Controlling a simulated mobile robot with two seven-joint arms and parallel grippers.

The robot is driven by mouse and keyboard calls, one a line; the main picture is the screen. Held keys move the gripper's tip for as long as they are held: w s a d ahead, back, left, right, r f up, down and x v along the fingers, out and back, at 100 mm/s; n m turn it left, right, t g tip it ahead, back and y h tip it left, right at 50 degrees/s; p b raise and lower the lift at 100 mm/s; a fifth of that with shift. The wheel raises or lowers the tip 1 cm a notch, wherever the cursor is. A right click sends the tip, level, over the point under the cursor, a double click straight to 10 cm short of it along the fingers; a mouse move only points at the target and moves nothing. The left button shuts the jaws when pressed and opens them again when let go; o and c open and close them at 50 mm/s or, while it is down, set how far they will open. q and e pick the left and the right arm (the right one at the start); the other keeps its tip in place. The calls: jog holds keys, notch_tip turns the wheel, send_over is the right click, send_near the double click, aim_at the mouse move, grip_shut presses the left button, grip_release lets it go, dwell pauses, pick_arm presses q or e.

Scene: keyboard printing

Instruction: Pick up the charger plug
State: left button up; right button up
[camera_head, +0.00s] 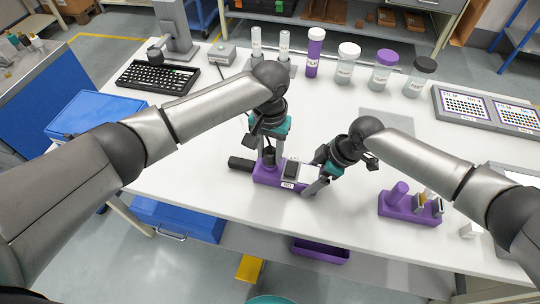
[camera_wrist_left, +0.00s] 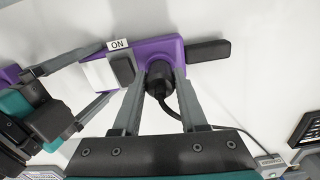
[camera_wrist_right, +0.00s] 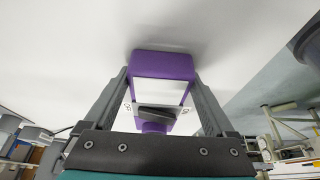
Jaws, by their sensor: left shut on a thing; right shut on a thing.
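The charger plug (camera_wrist_left: 160,82) is black, with a cable leading away, and stands in the purple switch box (camera_wrist_left: 205,48). The box lies on the white table, and in the head view its purple side (camera_head: 266,176) shows near the front edge. My left gripper (camera_wrist_left: 156,72) is shut on the plug, one finger on each side. My right gripper (camera_wrist_right: 160,85) is shut on the other end of the box, which also shows in the right wrist view (camera_wrist_right: 162,65). A dark rocker switch (camera_wrist_left: 123,68) sits between the grippers beside an "ON" label (camera_wrist_left: 118,44). The plug's prongs are hidden.
A black keyboard (camera_head: 158,77) and blue bin (camera_head: 95,112) are at left. Several capped bottles (camera_head: 348,65) stand along the back. A purple holder (camera_head: 405,207) is at right, and a key tray (camera_head: 490,108) is behind it. The table's middle is mostly clear.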

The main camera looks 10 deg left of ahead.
aim_at(270, 151)
pick_arm(q)
grip_shut()
notch_tip(270, 151, up, 10)
jog(key=shift+r, duration=0.1)
pick_arm(e)
jog(key=o, duration=1.3)
jog(key=shift+o, duration=0.2)
jog(key=shift+r, duration=0.1)
jog(key=v, duration=1.2)
jog(key=shift+a, duration=0.1)
